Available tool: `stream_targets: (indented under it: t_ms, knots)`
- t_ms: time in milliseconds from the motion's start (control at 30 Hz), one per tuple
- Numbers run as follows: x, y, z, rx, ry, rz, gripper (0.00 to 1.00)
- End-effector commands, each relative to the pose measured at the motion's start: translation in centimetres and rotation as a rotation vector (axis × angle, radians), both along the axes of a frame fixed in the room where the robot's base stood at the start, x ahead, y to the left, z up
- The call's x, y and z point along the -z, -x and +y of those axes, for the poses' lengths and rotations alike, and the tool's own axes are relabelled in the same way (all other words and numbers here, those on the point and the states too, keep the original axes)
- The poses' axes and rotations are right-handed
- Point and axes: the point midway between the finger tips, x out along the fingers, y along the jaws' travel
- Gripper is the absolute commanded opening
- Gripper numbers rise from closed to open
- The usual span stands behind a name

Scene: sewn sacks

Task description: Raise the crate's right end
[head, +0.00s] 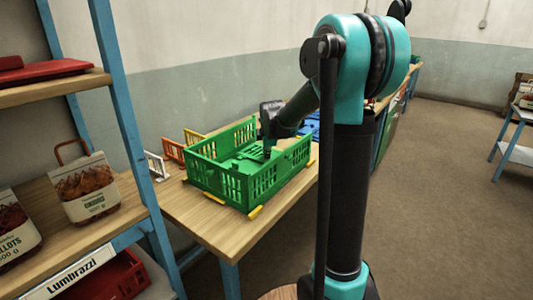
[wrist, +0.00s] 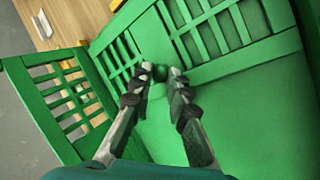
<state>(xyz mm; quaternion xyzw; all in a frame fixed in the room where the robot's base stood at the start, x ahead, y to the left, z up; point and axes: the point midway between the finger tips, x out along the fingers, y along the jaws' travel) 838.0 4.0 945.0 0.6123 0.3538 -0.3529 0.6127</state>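The green crate (head: 217,183) stands on the wooden table in the head view, with slotted walls up on its near and far-left sides. A slotted panel (head: 247,163) seems to lie flat inside it, at floor level. In the wrist view this slotted green panel (wrist: 210,32) fills the top, with a small round green knob (wrist: 160,73) at its edge. My gripper (wrist: 161,73) has its narrowed fingertips on either side of the knob; I cannot tell whether they press on it. In the head view my gripper (head: 267,150) is down inside the crate.
Yellow blocks (head: 255,211) sit on the table at the crate's edge. Orange and white frames (head: 173,150) stand behind it to the left. A blue item (head: 311,127) lies beyond it. A shelf rack (head: 125,110) with packaged goods is at left. Bare table (head: 200,222) shows in front.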

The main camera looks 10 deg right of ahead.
Motion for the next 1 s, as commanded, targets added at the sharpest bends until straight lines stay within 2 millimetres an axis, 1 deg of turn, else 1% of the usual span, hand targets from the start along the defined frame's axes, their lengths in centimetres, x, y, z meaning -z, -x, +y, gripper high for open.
stream_targets:
  t_ms: [33,67,100,567,767,1000]
  knots:
    - [0.0,0.0,0.0,0.000,0.000,0.000,0.04]
    - [0.0,0.0,0.0,0.000,0.000,0.000,0.00]
    - [0.0,0.0,0.0,0.000,0.000,0.000,0.00]
    - [-0.2,-0.1,-0.1,0.001,-0.009,0.009,0.00]
    - [-1.0,-0.4,-0.5,0.003,-0.059,0.058,0.00]
    - [-2.8,-1.4,-1.5,0.004,-0.187,0.184,0.00]
